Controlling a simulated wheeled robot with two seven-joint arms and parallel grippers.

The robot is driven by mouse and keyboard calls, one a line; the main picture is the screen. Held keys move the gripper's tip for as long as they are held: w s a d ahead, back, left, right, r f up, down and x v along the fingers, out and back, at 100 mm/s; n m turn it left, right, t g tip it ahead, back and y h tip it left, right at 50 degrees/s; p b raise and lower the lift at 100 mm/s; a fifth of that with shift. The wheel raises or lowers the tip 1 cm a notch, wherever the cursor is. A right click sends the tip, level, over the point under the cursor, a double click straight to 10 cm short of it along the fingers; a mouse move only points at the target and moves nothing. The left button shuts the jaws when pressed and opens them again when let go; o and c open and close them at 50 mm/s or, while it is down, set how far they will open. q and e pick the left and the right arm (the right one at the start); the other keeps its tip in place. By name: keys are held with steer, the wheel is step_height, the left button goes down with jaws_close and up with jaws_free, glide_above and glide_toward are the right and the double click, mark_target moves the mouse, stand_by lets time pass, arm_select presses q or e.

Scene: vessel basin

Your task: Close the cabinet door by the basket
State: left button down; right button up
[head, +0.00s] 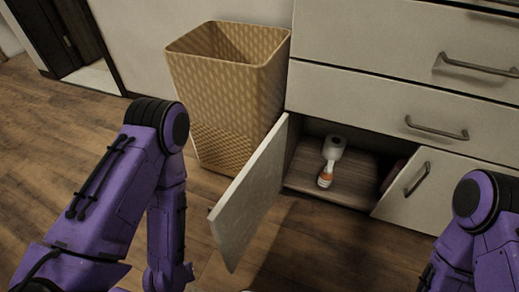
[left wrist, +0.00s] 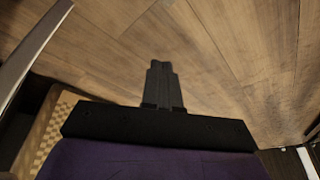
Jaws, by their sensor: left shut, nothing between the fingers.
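The cabinet door (head: 250,192) is pale and stands open, swung out toward me next to the basket. The woven tan basket (head: 225,95) stands to the left of the open cabinet (head: 300,187). In the left wrist view, my left gripper (left wrist: 161,68) is shut and empty above the wood floor. A pale panel edge at the upper left of that view (left wrist: 28,50) looks like the door, apart from the fingers. Part of the basket (left wrist: 52,125) shows at that view's left. In the head view my left gripper is hidden below the frame. My right gripper is out of view; only the right arm shows.
Drawers (head: 390,105) with handles are above. The wood floor (head: 60,145) at the left is clear.

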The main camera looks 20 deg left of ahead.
arm_select(q)
steer(key=w+r+m+t+h+p, duration=0.1)
steer(key=w+r+h+p, duration=0.1)
steer(key=w+r+p, duration=0.8)
steer(key=w+r+m+t+h+p, duration=0.1)
steer(key=w+r+h+p, duration=0.35)
steer(key=r, duration=0.95)
steer(key=w+r+m+t+h+p, duration=0.1)
steer(key=w+r+p, duration=0.75)
steer(key=r, duration=0.35)
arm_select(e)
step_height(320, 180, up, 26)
arm_select(q)
steer(key=s+d+f+m+g+h+b, duration=0.1)
steer(key=d+f+m+g+b, duration=0.1)
steer(key=d+f+m+b, duration=0.2)
steer(key=shift+s+d+f+m+h, duration=0.3)
steer(key=shift+d+f+m, duration=1.45)
steer(key=shift+d, duration=1.55)
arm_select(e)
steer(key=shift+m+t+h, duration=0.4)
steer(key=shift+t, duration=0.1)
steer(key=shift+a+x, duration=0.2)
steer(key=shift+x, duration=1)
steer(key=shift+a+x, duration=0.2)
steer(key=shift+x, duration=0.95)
